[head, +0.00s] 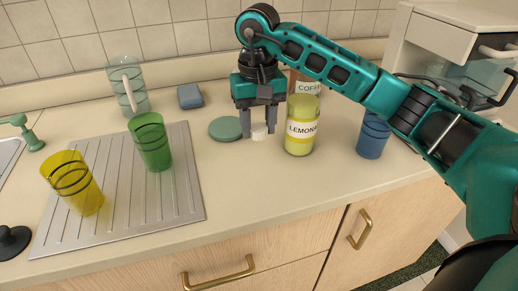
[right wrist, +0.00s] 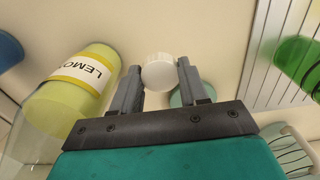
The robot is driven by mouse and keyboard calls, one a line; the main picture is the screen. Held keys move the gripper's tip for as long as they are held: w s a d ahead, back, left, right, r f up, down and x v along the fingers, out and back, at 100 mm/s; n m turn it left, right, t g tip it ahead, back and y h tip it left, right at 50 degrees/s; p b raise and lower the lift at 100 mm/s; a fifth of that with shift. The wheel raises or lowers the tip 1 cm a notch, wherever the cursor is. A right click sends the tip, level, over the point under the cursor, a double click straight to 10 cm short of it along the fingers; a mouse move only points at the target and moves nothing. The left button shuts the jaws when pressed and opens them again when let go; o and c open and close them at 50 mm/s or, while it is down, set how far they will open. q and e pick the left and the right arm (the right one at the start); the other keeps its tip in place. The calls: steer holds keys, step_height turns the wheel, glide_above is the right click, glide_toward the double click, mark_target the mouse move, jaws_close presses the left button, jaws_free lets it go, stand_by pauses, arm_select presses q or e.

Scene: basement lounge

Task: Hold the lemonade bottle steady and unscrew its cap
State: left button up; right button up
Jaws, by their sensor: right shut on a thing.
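The lemonade bottle (head: 300,140), yellow-green with a "LEMONA" label, stands upright on the counter; it also shows in the right wrist view (right wrist: 62,105). No cap shows on it, though my right arm passes close to its top. My right gripper (head: 257,131) points down just left of the bottle, apart from it. It is shut on a round white cap (right wrist: 159,72), which sits between the fingertips at or just above the counter; I cannot tell whether it touches. The cap also shows in the head view (head: 259,133). My left gripper is not in view.
A teal disc (head: 224,129) lies left of the gripper. A box marked "COFF" (head: 307,86) stands behind the bottle, a blue cup (head: 373,136) to its right. Green (head: 150,142) and yellow (head: 74,183) cups stand on the ribbed drainer (head: 180,205). The counter's front is clear.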

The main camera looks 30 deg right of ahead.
mark_target(258, 158)
steer(key=shift+f, duration=3.05)
steer(key=shift+f, duration=0.1)
steer(key=shift+f+b, duration=0.15)
steer(key=shift+b, duration=0.15)
steer(key=o, duration=1.2)
steer(key=shift+c, duration=0.2)
steer(key=shift+r+p, duration=0.3)
step_height(258, 158, up, 12)
steer(key=shift+f, duration=0.1)
